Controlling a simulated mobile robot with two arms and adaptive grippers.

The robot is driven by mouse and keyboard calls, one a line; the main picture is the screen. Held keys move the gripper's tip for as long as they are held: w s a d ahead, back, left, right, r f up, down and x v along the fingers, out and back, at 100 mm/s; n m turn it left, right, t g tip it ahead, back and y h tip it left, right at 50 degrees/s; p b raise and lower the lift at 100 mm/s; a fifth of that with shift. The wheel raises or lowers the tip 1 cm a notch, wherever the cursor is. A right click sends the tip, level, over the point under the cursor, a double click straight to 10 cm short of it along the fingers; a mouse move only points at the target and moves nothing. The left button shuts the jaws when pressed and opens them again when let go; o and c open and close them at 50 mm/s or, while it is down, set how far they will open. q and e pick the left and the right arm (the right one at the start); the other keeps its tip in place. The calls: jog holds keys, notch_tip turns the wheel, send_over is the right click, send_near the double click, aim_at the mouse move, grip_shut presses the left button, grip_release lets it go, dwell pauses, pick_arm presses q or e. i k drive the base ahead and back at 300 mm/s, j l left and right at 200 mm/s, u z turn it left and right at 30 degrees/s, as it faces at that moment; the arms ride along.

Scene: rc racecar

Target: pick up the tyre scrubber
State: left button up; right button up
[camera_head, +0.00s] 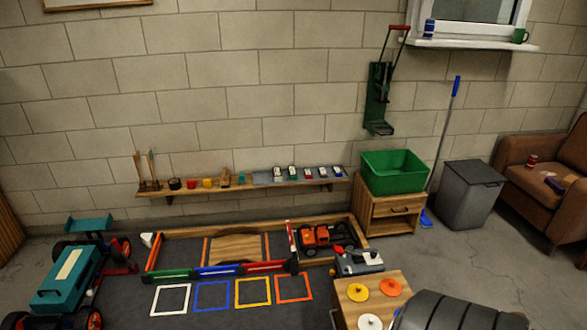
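I cannot tell for sure which thing is the tyre scrubber. A small wooden item (225,179) on the wall shelf (250,190) may be a brush, but it is too small to tell. Thin wooden-handled tools (152,168) stand upright at the shelf's left end. A long blue-handled brush (443,150) leans on the wall, its blue head on the floor. Neither gripper is in view. A dark rounded shape at the bottom right seems to be part of my own body.
A teal car (68,278) stands at left. An orange car (320,236) sits inside a wooden-edged track. A low wooden table (375,298) with coloured discs is in front. A green bin (394,172) stands on a wooden cabinet (388,211), beside a grey bin (468,195) and brown sofa (540,190).

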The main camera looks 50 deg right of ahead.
aim_at(241, 179)
jog(key=z, duration=1.25)
jog(key=u, duration=1.35)
jog(key=z, duration=1.35)
jog(key=i+u, duration=0.15)
jog(key=u, duration=0.35)
jog(key=i+l+u, duration=0.3)
jog(key=i+l, duration=0.2)
jog(key=i, duration=0.15)
jog(key=i+l+u, duration=0.35)
jog(key=i+l, duration=0.3)
